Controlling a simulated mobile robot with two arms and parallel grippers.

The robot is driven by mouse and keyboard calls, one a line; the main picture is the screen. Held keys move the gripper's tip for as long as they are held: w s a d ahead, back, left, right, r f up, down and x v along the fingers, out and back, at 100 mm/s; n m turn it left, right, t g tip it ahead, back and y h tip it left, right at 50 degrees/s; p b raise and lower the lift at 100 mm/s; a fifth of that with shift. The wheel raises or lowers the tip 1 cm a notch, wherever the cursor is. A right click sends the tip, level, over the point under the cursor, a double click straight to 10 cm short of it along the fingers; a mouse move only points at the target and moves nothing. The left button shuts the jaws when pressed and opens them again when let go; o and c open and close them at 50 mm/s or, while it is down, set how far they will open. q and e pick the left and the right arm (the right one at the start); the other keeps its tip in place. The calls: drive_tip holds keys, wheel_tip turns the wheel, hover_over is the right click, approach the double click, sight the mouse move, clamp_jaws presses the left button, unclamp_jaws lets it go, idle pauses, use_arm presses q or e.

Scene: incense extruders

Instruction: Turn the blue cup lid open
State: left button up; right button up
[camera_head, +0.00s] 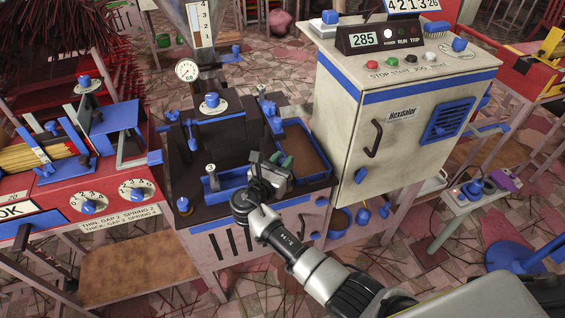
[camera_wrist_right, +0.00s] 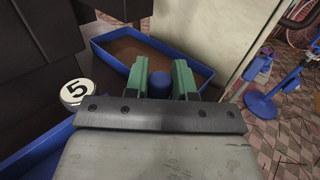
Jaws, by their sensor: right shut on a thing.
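My right gripper (camera_head: 281,159) reaches in from the lower right to the dark machine in the middle. Its green fingers also show in the right wrist view (camera_wrist_right: 159,82), one on each side of a small round blue piece (camera_wrist_right: 159,85). The gripper is shut on this blue piece, which looks like the blue cup lid or its knob. Most of it is hidden by the fingers and the gripper body, so I cannot tell whether it has turned. My left gripper is not in view.
A blue-rimmed tray (camera_wrist_right: 117,36) with a brown bottom lies just beyond the fingers. The cream cabinet (camera_head: 400,100) stands close on the right, and the red machine (camera_head: 60,205) is on the left.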

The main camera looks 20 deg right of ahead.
drive_tip(key=shift+m+g+h, duration=0.4)
drive_tip(key=o, duration=0.9)
